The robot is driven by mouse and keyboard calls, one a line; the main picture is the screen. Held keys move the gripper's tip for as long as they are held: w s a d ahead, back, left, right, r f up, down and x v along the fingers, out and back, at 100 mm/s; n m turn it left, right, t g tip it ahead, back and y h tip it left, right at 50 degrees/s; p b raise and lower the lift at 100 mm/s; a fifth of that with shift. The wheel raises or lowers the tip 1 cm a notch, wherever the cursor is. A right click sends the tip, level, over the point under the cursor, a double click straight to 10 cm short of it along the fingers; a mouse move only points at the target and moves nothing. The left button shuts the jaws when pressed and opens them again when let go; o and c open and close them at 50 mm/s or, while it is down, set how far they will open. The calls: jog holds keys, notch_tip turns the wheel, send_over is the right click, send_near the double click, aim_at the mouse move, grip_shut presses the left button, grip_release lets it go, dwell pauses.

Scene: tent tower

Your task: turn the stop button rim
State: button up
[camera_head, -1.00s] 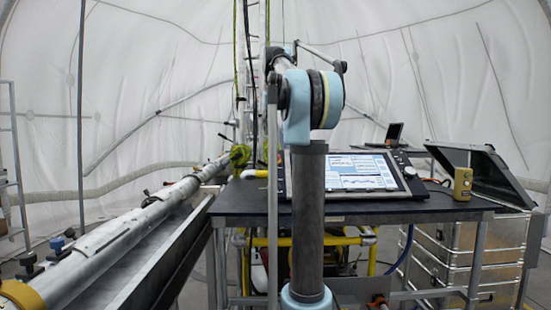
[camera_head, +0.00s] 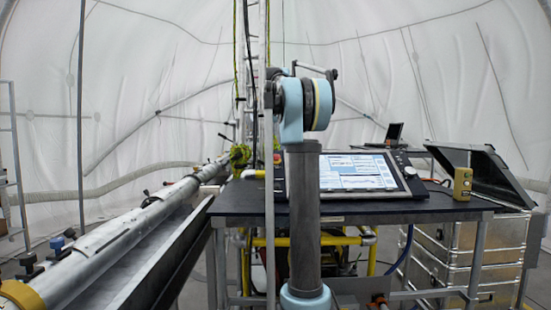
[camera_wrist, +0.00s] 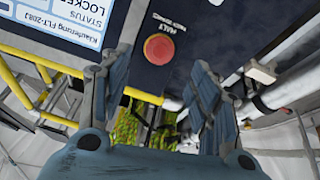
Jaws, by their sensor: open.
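My gripper (camera_wrist: 161,57) is open, with one blue finger to the left of the button and one to the right. The button shows between the fingertips, and nothing is held. I cannot tell how far the fingertips are from the panel, and no contact shows. In the head view my arm stands in front, and the gripper cannot be made out.
A white status label (camera_wrist: 60,25) is left of the button. Yellow pipes (camera_wrist: 50,65) and a white pipe (camera_wrist: 285,90) run near the fingers. In the head view a tilted screen (camera_head: 358,172) and a yellow device (camera_head: 462,184) stand on the black table (camera_head: 400,208).

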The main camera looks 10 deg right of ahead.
aim_at(276, 155)
jog(key=x, duration=0.8)
jog(key=shift+f, duration=0.15)
